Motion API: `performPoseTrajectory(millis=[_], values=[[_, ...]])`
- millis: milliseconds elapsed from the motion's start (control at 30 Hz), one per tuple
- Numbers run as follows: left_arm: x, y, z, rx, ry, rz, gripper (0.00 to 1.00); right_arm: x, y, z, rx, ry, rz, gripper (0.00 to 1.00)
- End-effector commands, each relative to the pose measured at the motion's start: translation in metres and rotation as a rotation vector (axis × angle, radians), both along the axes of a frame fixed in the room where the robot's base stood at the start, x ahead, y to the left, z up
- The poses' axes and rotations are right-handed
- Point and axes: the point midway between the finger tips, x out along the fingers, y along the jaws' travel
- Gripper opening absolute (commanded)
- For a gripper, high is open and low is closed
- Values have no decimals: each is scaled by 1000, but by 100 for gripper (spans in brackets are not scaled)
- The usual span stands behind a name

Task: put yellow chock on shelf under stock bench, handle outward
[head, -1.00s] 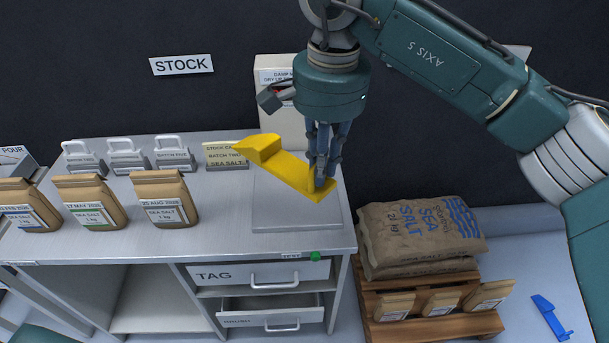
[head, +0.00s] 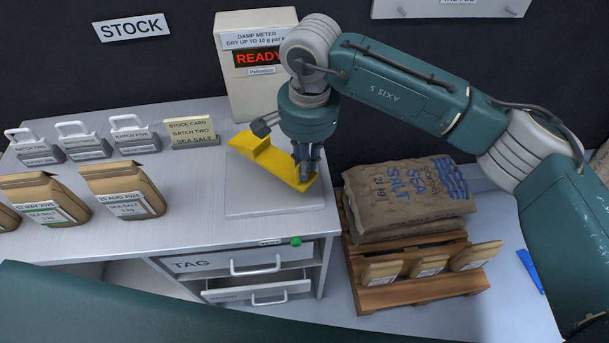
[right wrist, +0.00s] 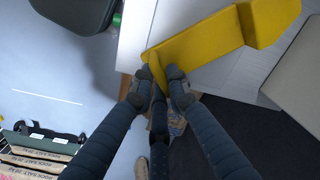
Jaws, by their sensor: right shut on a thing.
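The yellow chock (head: 268,159) is a long flat bar with a raised block at its left end. My right gripper (head: 305,177) is shut on its other, thin end, over the grey plate on the stock bench (head: 180,215); I cannot tell whether the chock touches the plate. In the right wrist view the chock (right wrist: 205,40) spans the upper right, its end between my right fingertips (right wrist: 160,88). The shelf space under the bench (head: 92,270) shows only as a sliver left of the drawers; a teal shape hides the rest. My left gripper is not in view.
The damp meter (head: 255,85) stands behind the plate, reading READY. Paper salt bags (head: 122,190), grey handled blocks (head: 80,140) and a stock card (head: 190,132) occupy the bench's left. The lower drawer (head: 257,290) is partly open. A pallet (head: 420,290) with sacks stands right.

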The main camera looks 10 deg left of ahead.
Motion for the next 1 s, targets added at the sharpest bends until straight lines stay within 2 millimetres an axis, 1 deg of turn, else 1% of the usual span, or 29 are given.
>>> performPoseTrajectory(millis=[33, 100, 333, 500, 567, 633, 800, 967, 1000], values=[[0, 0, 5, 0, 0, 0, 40, -1, 0, -7, 0, 1, 0, 0], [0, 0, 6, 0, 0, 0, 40, 0, 0, -16, 1, 0, 1, 0], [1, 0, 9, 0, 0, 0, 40, 0, 0, -32, 1, 0, 0, 0], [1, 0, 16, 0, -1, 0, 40, -1, 1, -58, 1, 2, 0, 0], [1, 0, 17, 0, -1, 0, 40, 0, 0, -64, 1, -1, 1, 0], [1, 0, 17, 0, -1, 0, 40, 0, 1, -67, 1, -2, 2, 0], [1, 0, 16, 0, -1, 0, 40, 0, 1, -67, 2, -3, 2, 0], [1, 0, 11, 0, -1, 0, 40, 1, 1, -71, 2, -3, 2, 0], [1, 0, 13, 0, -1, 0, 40, 0, 0, -70, -1, -2, 1, 22]])
